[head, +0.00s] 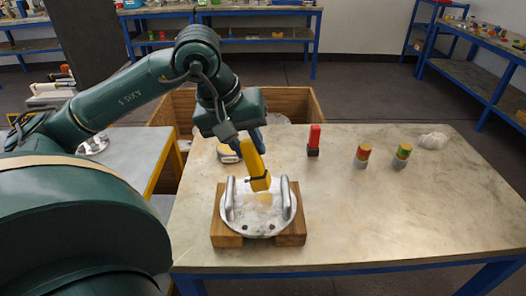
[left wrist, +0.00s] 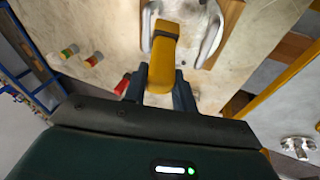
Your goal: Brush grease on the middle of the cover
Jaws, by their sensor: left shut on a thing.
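The round silver cover (head: 257,228) has two upright handles and rests on wooden blocks (head: 227,240) on the table. A pale yellowish patch (head: 264,199) shows near its middle. My left gripper (head: 257,140) points down and is shut on a yellow brush (head: 253,160). The brush is tilted, with its lower end above the middle of the cover; I cannot tell if it touches. In the left wrist view the brush (left wrist: 162,55) sits between the fingers (left wrist: 160,88), over the cover (left wrist: 203,20). My right gripper is not in view.
A round tin (head: 228,154) stands behind the cover. A red and black item (head: 314,142), two banded cylinders (head: 361,157) (head: 402,156) and a crumpled pale cloth (head: 433,141) lie further right. A wooden crate (head: 295,102) stands behind the table. The table's right front is clear.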

